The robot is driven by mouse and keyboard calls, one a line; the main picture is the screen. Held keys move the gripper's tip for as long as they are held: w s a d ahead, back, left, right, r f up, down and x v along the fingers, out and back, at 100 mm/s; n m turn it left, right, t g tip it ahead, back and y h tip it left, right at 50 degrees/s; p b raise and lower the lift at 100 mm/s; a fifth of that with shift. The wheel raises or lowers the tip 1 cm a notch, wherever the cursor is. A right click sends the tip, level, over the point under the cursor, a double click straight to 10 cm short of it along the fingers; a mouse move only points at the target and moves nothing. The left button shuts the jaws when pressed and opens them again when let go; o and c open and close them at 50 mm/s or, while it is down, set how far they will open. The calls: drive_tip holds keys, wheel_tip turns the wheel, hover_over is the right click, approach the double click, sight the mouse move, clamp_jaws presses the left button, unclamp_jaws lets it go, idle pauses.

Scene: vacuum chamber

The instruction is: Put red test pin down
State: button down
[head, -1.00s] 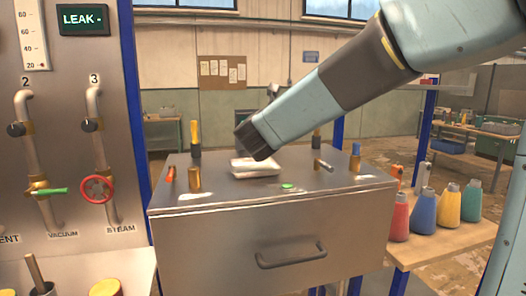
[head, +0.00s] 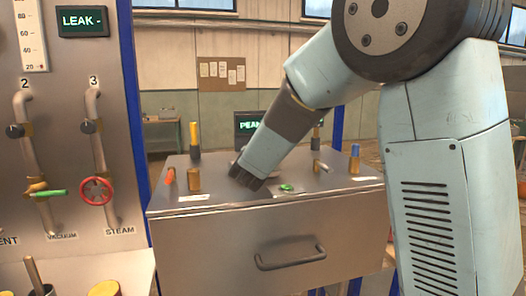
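My gripper (head: 246,183) is the dark end of my arm, low over the middle of the metal chamber's top (head: 225,165). Its fingers are too dark and small to tell open from shut, and I see no red pin in it. A small orange-red piece (head: 169,176) stands tilted at the top's left edge, left of my gripper; I cannot tell whether it is the red test pin. A brass cylinder (head: 194,180) stands beside it. A yellow-and-black pin (head: 195,138) stands upright at the back left. A blue-topped post (head: 354,158) stands at the right.
A green button (head: 287,188) and a short lever (head: 321,166) are on the top, right of my gripper. A dark screen (head: 248,124) is partly hidden behind my arm. The panel at left carries a red valve wheel (head: 96,191) and a green valve handle (head: 47,193).

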drive_tip(key=shift+f, duration=0.3)
drive_tip(key=shift+f, duration=0.1)
drive_tip(key=c, duration=0.8)
unclamp_jaws()
